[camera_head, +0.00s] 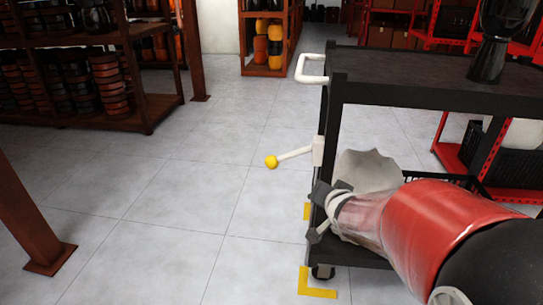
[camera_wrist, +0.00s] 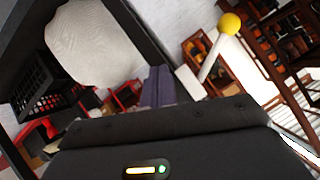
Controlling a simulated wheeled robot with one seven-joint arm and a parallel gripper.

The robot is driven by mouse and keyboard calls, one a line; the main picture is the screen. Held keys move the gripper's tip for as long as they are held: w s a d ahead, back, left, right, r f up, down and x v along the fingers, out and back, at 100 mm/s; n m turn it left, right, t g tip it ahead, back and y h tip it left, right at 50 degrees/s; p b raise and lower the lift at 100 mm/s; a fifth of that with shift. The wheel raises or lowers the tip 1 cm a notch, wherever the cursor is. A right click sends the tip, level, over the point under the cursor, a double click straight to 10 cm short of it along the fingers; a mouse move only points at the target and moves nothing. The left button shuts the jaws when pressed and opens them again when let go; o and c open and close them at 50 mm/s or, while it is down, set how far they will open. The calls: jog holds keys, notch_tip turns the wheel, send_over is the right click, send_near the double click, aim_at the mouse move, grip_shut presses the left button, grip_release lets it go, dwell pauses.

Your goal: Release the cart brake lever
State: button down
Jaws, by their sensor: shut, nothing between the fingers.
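The cart brake lever (camera_head: 293,155) is a pale rod with a yellow ball knob (camera_head: 271,161), sticking out to the left from a white mount on the cart post. The black cart (camera_head: 400,86) stands at the right. In the wrist view the lever (camera_wrist: 210,62) shows at upper right, its yellow knob at the top end. My gripper (camera_wrist: 158,84) has its dark fingers together and empty, left of the lever's base in that view and apart from the knob. In the head view my arm reaches in from lower right, its end by the cart's left side below the lever.
A pale sack (camera_head: 368,172) and a black crate (camera_wrist: 38,82) sit on the cart's lower shelf. A white handle (camera_head: 311,68) sticks out at the cart top. Yellow floor marks (camera_head: 316,292) lie by its wheel. Drum shelves (camera_head: 100,45) stand at left; the floor between is clear.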

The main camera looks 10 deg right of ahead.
aim_at(290, 155)
jog(key=w+f+m+t+y, duration=0.3)
jog(key=f+m+t+y, duration=0.2)
jog(key=m+t+y, duration=0.1)
jog(key=m+y, duration=0.1)
jog(key=m, duration=0.1)
jog(key=shift+w+m+y+b, duration=0.3)
jog(key=shift+w+y+b, duration=0.05)
jog(key=shift+w+y, duration=0.05)
jog(key=s+a+x, duration=0.1)
jog(key=a+x, duration=0.1)
jog(key=x, duration=1.1)
jog(key=shift+a+r, duration=0.3)
jog(key=shift+r, duration=0.05)
jog(key=shift+t, duration=0.3)
